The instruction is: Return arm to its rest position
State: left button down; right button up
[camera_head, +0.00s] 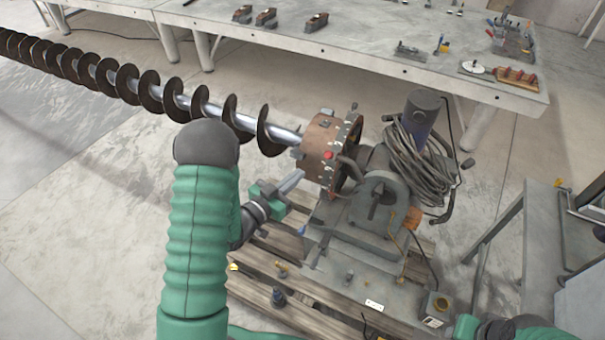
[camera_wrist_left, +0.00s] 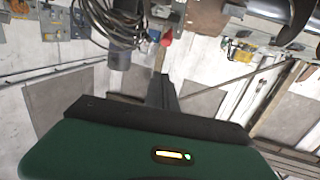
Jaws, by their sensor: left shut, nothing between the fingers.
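My left arm, green with a dark joint, rises through the lower left of the head view. Its gripper (camera_head: 291,182) is shut and empty, with its fingers pointing up and right toward the positioner's brown round chuck (camera_head: 322,146). It appears just left of the chuck; whether it touches cannot be told. In the left wrist view the shut fingers (camera_wrist_left: 162,88) stick up beyond the dark gripper body. The long auger (camera_head: 175,98) runs from the chuck to the upper left. A red button (camera_head: 328,155) shows on the chuck.
The grey positioner base (camera_head: 372,215) stands on a wooden pallet (camera_head: 262,290) with small fittings around it. A coiled cable (camera_head: 420,165) hangs beside a dark cylinder. A workbench (camera_head: 370,40) with tools stands behind. A metal frame (camera_head: 545,225) stands at right. Floor at left is clear.

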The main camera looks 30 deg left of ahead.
pick_arm(q)
notch_tip(320, 180, down, 8)
jog(key=s+d+g+y+b, duration=0.1)
jog(key=d+g+y+b, duration=0.2)
jog(key=g+b, duration=0.35)
jog(key=s+d+f+n+g+b, duration=0.1)
jog(key=s+d+g, duration=0.3)
jog(key=s, duration=0.4)
jog(key=s+d+f+n+g+b, duration=0.1)
jog(key=s+d+g, duration=0.3)
jog(key=s, duration=0.5)
jog(key=shift+s+f+b, duration=0.2)
jog(key=shift+f+b, duration=0.2)
jog(key=shift+f, duration=0.15)
jog(key=shift+w, duration=0.1)
jog(key=shift+d, duration=0.1)
